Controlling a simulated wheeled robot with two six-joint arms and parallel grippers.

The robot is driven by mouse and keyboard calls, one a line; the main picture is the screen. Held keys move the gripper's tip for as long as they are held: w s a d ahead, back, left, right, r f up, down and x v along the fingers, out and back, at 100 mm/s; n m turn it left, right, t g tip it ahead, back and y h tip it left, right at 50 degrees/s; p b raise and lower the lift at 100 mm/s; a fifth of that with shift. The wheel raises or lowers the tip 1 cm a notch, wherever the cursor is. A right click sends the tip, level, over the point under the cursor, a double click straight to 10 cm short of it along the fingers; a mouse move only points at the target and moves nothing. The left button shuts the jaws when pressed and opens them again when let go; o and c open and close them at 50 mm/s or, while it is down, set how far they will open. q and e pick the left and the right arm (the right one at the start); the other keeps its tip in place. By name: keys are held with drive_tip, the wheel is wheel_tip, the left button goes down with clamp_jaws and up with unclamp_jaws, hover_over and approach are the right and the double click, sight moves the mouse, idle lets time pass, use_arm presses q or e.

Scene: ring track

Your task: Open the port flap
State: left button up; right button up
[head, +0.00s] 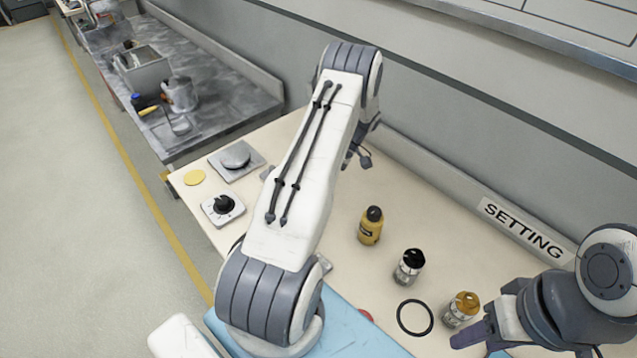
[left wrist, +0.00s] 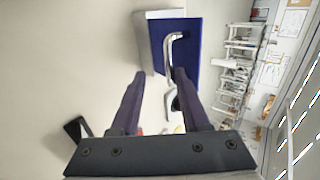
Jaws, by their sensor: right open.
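In the left wrist view a blue panel (left wrist: 195,38) with a bent silver handle (left wrist: 170,44) stands against a white box side (left wrist: 149,40); it may be the port flap, but I cannot be sure. My left gripper (left wrist: 159,73) is open, with no object clearly between its fingertips; its right finger overlaps the panel's lower edge in the picture. Whether it touches is unclear. In the head view my left arm hides most of that gripper, and no flap is identifiable there. My right gripper (head: 478,341) is open at the lower right, beside an amber jar (head: 460,309).
The cream bench holds a yellow bottle (head: 371,226), a black-capped jar (head: 409,267), a black ring (head: 415,317), a knob box (head: 223,206), a square plate (head: 236,160) and a blue mat (head: 350,338). A "SETTING" sign (head: 524,229) is behind. A grey bench (head: 217,112) stands farther left.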

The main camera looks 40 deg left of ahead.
use_arm(q)
drive_tip(key=b+v, duration=0.3)
drive_tip(key=v, duration=0.7)
drive_tip(key=shift+w, duration=0.15)
drive_tip(key=shift+d+r, duration=0.1)
